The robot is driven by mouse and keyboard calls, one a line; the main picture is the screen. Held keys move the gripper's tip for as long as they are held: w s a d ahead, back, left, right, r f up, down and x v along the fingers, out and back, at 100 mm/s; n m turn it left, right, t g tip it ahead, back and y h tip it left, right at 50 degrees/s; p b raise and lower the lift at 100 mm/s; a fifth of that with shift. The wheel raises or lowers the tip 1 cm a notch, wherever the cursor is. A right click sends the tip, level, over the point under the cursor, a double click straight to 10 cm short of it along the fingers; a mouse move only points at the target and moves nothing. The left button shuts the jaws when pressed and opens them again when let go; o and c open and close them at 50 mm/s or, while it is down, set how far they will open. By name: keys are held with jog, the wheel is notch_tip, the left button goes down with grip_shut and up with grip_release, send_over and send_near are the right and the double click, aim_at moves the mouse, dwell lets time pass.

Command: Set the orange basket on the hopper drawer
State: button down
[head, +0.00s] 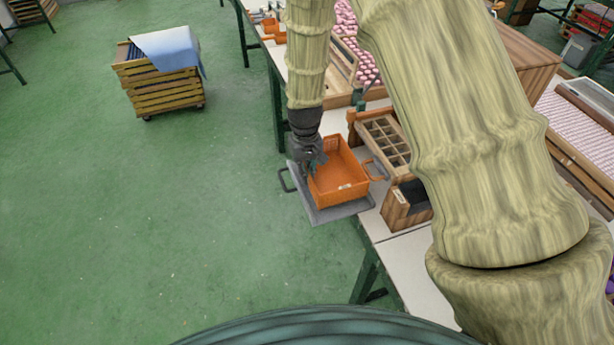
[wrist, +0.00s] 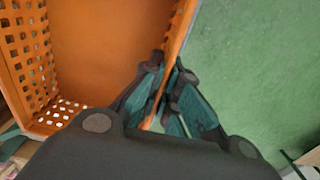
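The orange basket (head: 345,190) is a shallow, open box with slotted walls, and it looks empty. In the head view it is over a flat grey tray-like surface (head: 325,214), which seems to be the hopper drawer, at the table's left edge. I cannot tell whether the basket rests on it or hangs just above. My gripper (head: 316,163) is at the basket's left wall. In the wrist view my gripper (wrist: 165,95) has its fingers on both sides of the basket's wall (wrist: 182,28), closed on it. The basket's underside is hidden.
Green floor (head: 180,220) lies open to the left. A slatted crate with a blue cloth (head: 168,50) stands farther off.

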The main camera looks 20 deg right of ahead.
jog(key=shift+w+f, duration=0.1)
jog(key=shift+w, duration=0.05)
jog(key=shift+f+p, duration=0.7)
jog(key=shift+f, duration=0.95)
jog(key=shift+f, duration=0.1)
jog(key=c, duration=1.6)
grip_release()
jog(key=shift+c, duration=0.2)
notch_tip(320, 180, up, 12)
jog(key=b, duration=0.3)
jog(key=shift+a, duration=0.1)
